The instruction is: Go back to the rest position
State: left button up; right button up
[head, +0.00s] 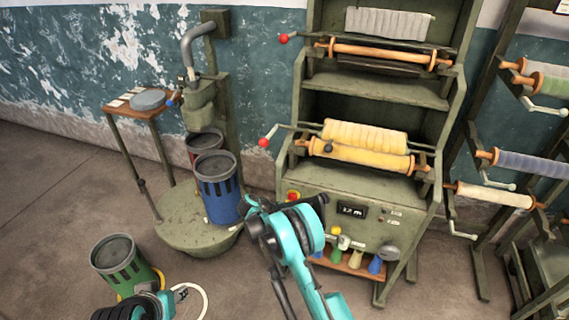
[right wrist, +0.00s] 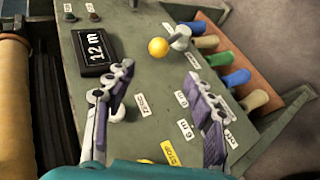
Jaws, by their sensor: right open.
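My right arm reaches up from the bottom in the head view, in front of the green machine's control panel (head: 372,198). My right gripper (right wrist: 160,95) is open in the right wrist view, with nothing between its fingers. Its fingers are apart over the panel, below a yellow ball knob (right wrist: 158,47) and a display reading "12 m" (right wrist: 95,47). My left gripper (head: 182,292) is low at the left, beside the green bin (head: 122,262). Its fingers are too small to read.
The machine carries a yellow cloth roll (head: 362,155) and red-knobbed levers (head: 264,142). Coloured handles (head: 375,265) sit on a shelf below the panel. A blue bin (head: 217,190) stands on a round base (head: 180,222). A roll rack (head: 530,160) stands at right. Floor is open at left.

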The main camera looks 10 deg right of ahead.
jog(key=s+r+n+t+y, duration=0.1)
jog(key=s+r+t+y, duration=0.2)
jog(key=r, duration=0.6)
jog(key=s+r+n+y, duration=0.15)
jog(key=s+r, duration=0.25)
jog(key=r, duration=0.5)
jog(key=s+a+r+t+y, duration=0.2)
jog(key=s+a+y, duration=0.1)
jog(key=s, duration=0.8)
jog(key=s+a+r+t+y, duration=0.2)
jog(key=s+a+t+y, duration=0.1)
jog(key=s, duration=0.7)
jog(key=shift+s+a+y, duration=0.15)
jog(key=shift+s+y, duration=0.2)
jog(key=shift+y, duration=0.2)
